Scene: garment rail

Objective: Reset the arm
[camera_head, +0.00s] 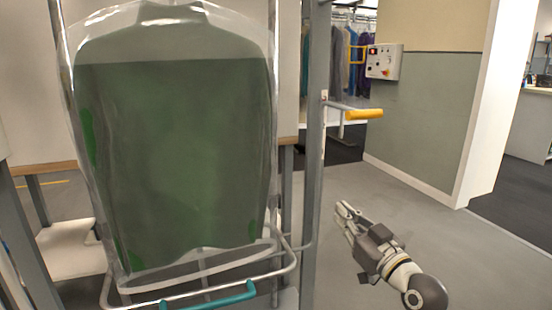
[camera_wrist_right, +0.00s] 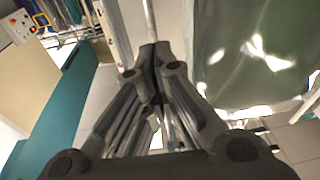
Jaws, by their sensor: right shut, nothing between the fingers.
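My right gripper (camera_head: 345,213) is at the lower right of the head view, to the right of the grey rail post, over open floor. Its fingers are together and hold nothing. It also shows in the right wrist view (camera_wrist_right: 152,55), with its fingers closed at the middle. My left gripper is not in the head view. A dark green garment in a clear plastic cover (camera_head: 175,150) hangs at the left of the head view, apart from my right gripper. The cover also shows at the right of the wrist view (camera_wrist_right: 255,55).
The grey post (camera_head: 314,150) stands between the garment and my right gripper. A yellow-ended handle (camera_head: 362,114) sticks out from it. A teal-handled bar (camera_head: 235,296) lies below the garment. A control box (camera_head: 384,61) is on the wall. The floor at right is clear.

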